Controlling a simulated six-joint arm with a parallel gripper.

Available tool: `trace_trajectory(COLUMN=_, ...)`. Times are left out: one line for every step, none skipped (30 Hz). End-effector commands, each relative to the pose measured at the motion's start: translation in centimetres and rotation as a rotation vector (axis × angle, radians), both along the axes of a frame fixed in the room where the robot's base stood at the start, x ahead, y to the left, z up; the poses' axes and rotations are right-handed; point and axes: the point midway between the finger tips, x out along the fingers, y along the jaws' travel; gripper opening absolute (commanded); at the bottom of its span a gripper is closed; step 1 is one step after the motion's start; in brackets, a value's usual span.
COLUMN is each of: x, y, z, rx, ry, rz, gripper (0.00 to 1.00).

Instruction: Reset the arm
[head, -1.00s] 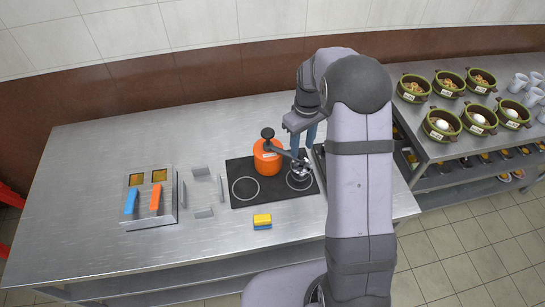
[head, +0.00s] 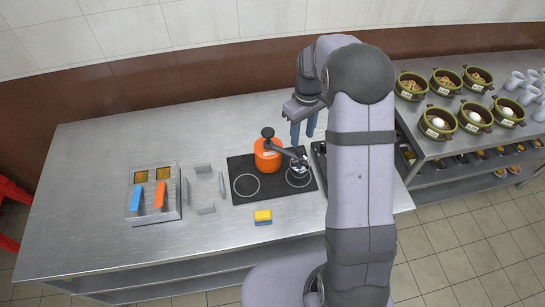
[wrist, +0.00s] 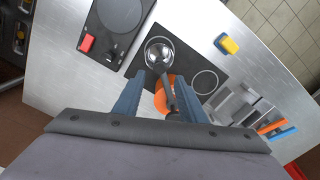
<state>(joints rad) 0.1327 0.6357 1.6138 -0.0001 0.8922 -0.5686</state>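My gripper (head: 303,131) is in the head view above the back right of the cooktop, pointing down, with its two blue-grey fingers apart. In the wrist view its fingers (wrist: 160,97) are also spread, with nothing held between them. Below them stands an orange pot (head: 267,158) on the black cooktop (head: 245,196). I cannot tell if the gripper is clear of the pot by much.
Left of the cooktop are a metal holder (head: 205,209) and a unit with blue and orange handles (head: 135,215). A yellow-blue sponge (head: 263,215) lies in front. Green bowls (head: 437,123) and white cups stand on the right-hand shelf. The table's left part is clear.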

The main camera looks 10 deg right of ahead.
Motion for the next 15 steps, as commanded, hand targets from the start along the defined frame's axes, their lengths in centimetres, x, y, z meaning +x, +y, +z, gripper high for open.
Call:
trace_trajectory(x=0.0, y=0.0, z=-0.01, rx=0.0, ry=0.0, rz=0.0, gripper=0.38)
trace_trajectory(x=0.0, y=0.0, z=-0.01, rx=0.0, ry=0.0, rz=0.0, gripper=0.38)
trace_trajectory(x=0.0, y=0.0, z=-0.01, rx=0.0, ry=0.0, rz=0.0, gripper=0.38)
trace_trajectory(x=0.0, y=0.0, z=-0.01, rx=0.0, ry=0.0, rz=0.0, gripper=0.38)
trace_trajectory(x=0.0, y=0.0, z=-0.01, rx=0.0, ry=0.0, rz=0.0, gripper=0.38)
trace_trajectory(x=0.0, y=0.0, z=-0.01, rx=0.0, ry=0.0, rz=0.0, gripper=0.38)
trace_trajectory(x=0.0, y=0.0, z=-0.01, rx=0.0, ry=0.0, rz=-0.007, gripper=0.38)
trace_trajectory(x=0.0, y=0.0, z=-0.01, rx=0.0, ry=0.0, rz=-0.016, gripper=0.38)
trace_trajectory(x=0.01, y=0.0, z=-0.01, rx=0.0, ry=-0.001, rz=-0.032, gripper=0.38)
trace_trajectory(x=0.05, y=-0.01, z=-0.01, rx=0.0, ry=-0.002, rz=-0.05, gripper=0.38)
trace_trajectory(x=0.13, y=-0.02, z=-0.01, rx=-0.001, ry=-0.005, rz=-0.069, gripper=0.38)
trace_trajectory(x=0.28, y=-0.03, z=-0.01, rx=-0.001, ry=-0.012, rz=-0.1, gripper=0.38)
trace_trajectory(x=0.44, y=-0.06, z=-0.01, rx=-0.002, ry=-0.017, rz=-0.128, gripper=0.38)
trace_trajectory(x=0.61, y=-0.08, z=-0.01, rx=-0.002, ry=-0.025, rz=-0.158, gripper=0.38)
trace_trajectory(x=0.49, y=-0.07, z=-0.26, rx=-0.001, ry=-0.026, rz=-0.203, gripper=0.38)
